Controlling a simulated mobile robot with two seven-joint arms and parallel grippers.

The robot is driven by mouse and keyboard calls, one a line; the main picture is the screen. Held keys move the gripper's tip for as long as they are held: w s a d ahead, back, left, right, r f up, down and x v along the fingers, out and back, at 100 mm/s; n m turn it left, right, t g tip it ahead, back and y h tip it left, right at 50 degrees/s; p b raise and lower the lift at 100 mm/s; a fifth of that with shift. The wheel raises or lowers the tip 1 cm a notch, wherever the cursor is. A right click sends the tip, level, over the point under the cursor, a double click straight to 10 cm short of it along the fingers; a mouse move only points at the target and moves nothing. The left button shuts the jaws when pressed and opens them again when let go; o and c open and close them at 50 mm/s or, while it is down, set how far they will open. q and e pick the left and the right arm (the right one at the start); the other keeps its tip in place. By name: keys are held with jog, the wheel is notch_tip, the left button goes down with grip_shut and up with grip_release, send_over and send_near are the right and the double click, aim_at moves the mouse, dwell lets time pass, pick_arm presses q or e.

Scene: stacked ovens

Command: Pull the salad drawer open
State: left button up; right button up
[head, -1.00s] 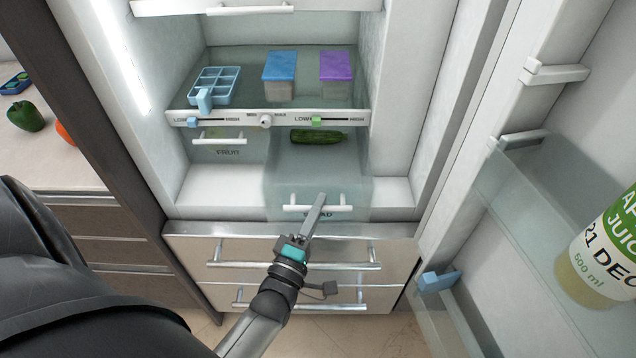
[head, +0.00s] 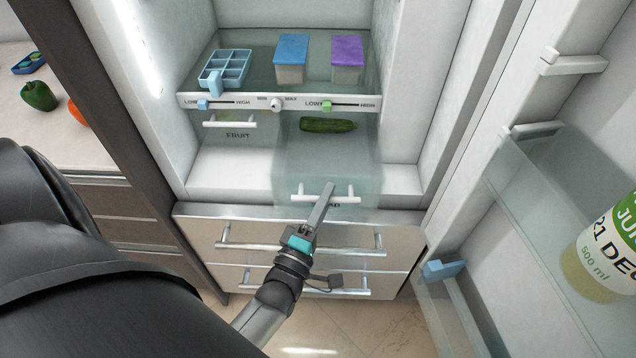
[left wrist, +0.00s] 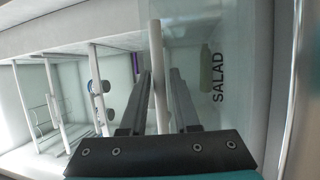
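The salad drawer (head: 358,170) is a clear bin at the lower right of the fridge, standing out forward of the fruit drawer, with a cucumber (head: 328,125) in it. Its white bar handle (head: 300,196) runs across the front. My left gripper (head: 323,194) is at the middle of this handle. In the left wrist view, the handle (left wrist: 156,45) runs between the two fingers (left wrist: 158,88), close to both, and the SALAD label (left wrist: 218,78) is beside it. The upper finger hides part of the handle and label in the head view. My right gripper is not in view.
The fruit drawer (head: 230,124) sits shut at left. A shelf above holds an ice tray (head: 226,70) and two lidded boxes. Two lower drawers (head: 300,242) are below. The open fridge door (head: 540,170) with a juice bottle (head: 605,255) stands at right.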

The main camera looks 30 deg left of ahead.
pick_arm(q)
jog(key=v, duration=1.5)
jog(key=shift+s, duration=0.1)
jog(key=s+d+f+m+g+h, duration=0.2)
jog(key=f+m+g, duration=0.35)
jog(key=f, duration=0.65)
jog(key=s+d+f+m+g+h, duration=0.2)
jog(key=s+d+f+m+g, duration=0.3)
jog(key=f, duration=0.7)
jog(key=s+a+f+m+g, duration=0.5)
jog(key=s+f+m+g, duration=0.3)
jog(key=s+f+m, duration=0.2)
jog(key=shift+s+a+f+m+y, duration=0.25)
jog(key=shift+s+f+m+y, duration=0.25)
jog(key=shift+s, duration=0.7)
